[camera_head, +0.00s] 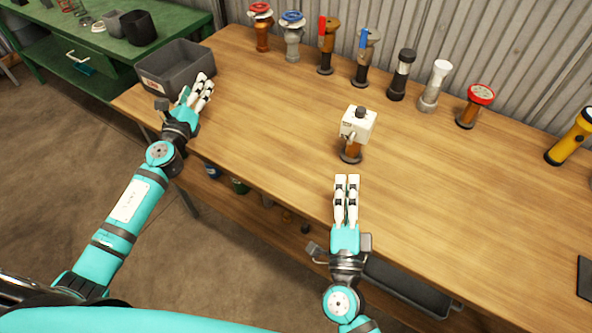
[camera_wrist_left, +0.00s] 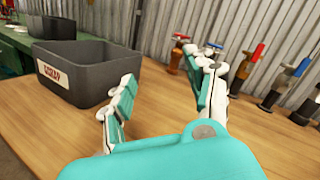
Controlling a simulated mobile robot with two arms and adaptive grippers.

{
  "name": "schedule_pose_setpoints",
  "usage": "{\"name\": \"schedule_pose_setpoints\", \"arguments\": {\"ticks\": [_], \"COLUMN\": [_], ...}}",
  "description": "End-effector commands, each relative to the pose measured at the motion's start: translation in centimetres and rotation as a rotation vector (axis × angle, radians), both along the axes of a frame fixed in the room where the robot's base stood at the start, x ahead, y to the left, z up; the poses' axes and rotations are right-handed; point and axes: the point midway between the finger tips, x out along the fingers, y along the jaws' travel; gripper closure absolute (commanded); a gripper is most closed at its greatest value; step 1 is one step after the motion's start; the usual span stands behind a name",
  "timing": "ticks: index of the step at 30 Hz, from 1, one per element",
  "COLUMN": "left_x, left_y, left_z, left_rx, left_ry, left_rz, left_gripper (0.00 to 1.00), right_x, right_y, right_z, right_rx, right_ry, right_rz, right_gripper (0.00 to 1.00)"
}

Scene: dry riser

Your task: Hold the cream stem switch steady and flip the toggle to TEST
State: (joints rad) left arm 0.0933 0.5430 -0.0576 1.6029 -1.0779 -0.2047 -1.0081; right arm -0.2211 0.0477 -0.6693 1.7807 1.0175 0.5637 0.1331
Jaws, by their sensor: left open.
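The cream stem switch (camera_head: 358,126) stands upright on a brown stem with a dark base, near the middle of the wooden bench. A dark toggle (camera_head: 360,112) shows on top of its cream box; its markings are too small to read. My right gripper (camera_head: 347,178) is in front of the switch, apart from it, with fingers toward it. Its fingers lie side by side from above, so its opening is unclear. My left gripper (camera_head: 198,90) is open and empty beside the grey bin, well left of the switch; its spread fingers show in the left wrist view (camera_wrist_left: 165,92).
The grey bin (camera_head: 150,82) sits at the bench's left end. The bench around the switch is clear.

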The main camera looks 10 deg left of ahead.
Motion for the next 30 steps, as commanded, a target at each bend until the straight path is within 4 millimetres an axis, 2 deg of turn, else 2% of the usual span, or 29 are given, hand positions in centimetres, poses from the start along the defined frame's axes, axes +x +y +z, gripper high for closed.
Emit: {"name": "schedule_pose_setpoints", "arguments": {"ticks": [1, 3, 6, 12, 15, 18, 22, 26, 30], "left_x": [0.0, -0.6, -2.4, -7.6, -10.2, -12.2, -13.7, -13.6, -12.1], "left_y": [-3.1, -7.3, -12.9, -22.3, -25.7, -28.1, -29.7, -30.6, -31.9], "left_z": [0.7, 0.6, -1.0, -4.4, -5.4, -6.0, -6.3, -6.3, -6.3], "left_rx": [0.084, 0.191, 0.303, 0.446, 0.492, 0.522, 0.544, 0.55, 0.551], "left_ry": [-0.007, -0.005, 0.006, 0.001, -0.019, -0.04, -0.058, -0.066, -0.067], "left_rz": [-0.083, -0.194, -0.341, -0.597, -0.695, -0.765, -0.813, -0.828, -0.827], "left_gripper": [0.44, 0.44, 0.44, 0.44, 0.44, 0.44, 0.44, 0.44, 0.44], "right_x": [0.0, 0.0, 0.0, 0.0, 0.0, 0.0, 0.0, 0.0, 0.0], "right_y": [0.0, 0.0, 0.0, 0.0, 0.0, 0.0, 0.0, 0.0, 0.0], "right_z": [0.0, 0.0, 0.0, 0.0, 0.0, 0.0, 0.0, 0.0, 0.0], "right_rx": [0.0, 0.0, 0.0, 0.0, 0.0, 0.0, 0.0, 0.0, 0.0], "right_ry": [0.0, 0.0, 0.0, 0.0, 0.0, 0.0, 0.0, 0.0, 0.0], "right_rz": [0.0, 0.0, 0.0, 0.0, 0.0, 0.0, 0.0, 0.0, 0.0], "right_gripper": [0.62, 0.62, 0.62, 0.62, 0.62, 0.62, 0.62, 0.62, 0.62]}}
